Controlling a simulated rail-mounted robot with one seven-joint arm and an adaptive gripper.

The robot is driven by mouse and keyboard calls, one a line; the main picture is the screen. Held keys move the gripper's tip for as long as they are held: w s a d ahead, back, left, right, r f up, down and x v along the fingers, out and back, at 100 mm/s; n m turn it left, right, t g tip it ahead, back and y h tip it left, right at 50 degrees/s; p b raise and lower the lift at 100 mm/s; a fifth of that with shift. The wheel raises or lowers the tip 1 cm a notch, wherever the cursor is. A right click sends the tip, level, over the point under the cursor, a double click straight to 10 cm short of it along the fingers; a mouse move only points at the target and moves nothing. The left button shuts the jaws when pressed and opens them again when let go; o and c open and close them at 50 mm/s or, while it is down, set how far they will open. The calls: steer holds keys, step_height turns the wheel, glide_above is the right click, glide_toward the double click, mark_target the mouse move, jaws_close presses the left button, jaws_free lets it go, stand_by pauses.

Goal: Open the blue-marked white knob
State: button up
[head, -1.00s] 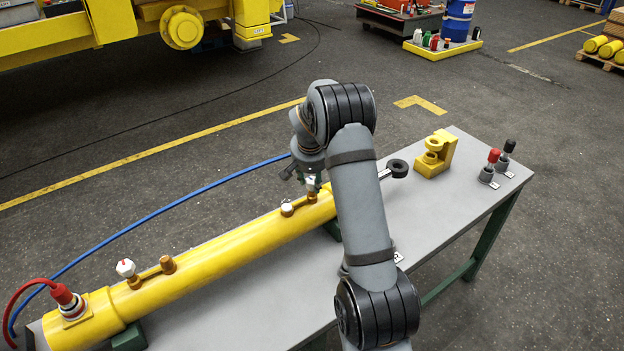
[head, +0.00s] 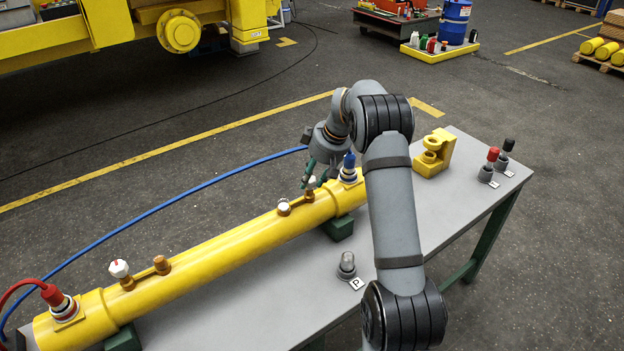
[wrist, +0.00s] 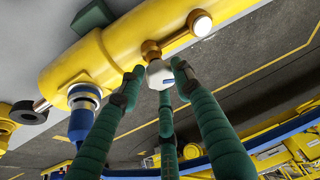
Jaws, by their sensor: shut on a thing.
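The yellow cylinder (head: 215,251) lies on supports on the grey table. The white knob with a blue mark (wrist: 160,74) sits on a brass fitting on the cylinder, and it also shows in the head view (head: 311,182). My gripper (wrist: 158,76) has its green fingers closed around this knob; it comes from the far side in the head view (head: 313,177). A white-ended fitting (wrist: 199,23) is beside the knob, also seen in the head view (head: 283,207). A second white knob (head: 119,268) with a reddish mark stands near the cylinder's left end.
A blue-capped connector (head: 349,168) stands close to the right of my gripper. A blue hose (head: 150,213) runs behind the cylinder. A red-capped connector (head: 53,296), a yellow bracket (head: 431,154) and a clear-capped part (head: 347,265) are on or around the table.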

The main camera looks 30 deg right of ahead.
steer(key=n, duration=0.1)
steer(key=n+p, duration=0.1)
steer(key=n+y+p, duration=0.1)
steer(key=shift+w+a+r+n, duration=0.1)
steer(key=shift+w+r+n, duration=0.2)
steer(key=shift+w+r, duration=0.1)
steer(key=shift+f+n+g+y+p, duration=0.1)
steer(key=shift+n+g+y+p, duration=0.4)
steer(key=shift+n+p, duration=0.75)
steer(key=shift+a, duration=0.1)
steer(key=o, duration=1.1)
steer(key=shift+f, duration=0.15)
steer(key=shift+s, duration=0.1)
steer(key=shift+s+d, duration=0.1)
steer(key=shift+d, duration=0.1)
steer(key=v, duration=1.1)
steer(key=shift+r, duration=0.5)
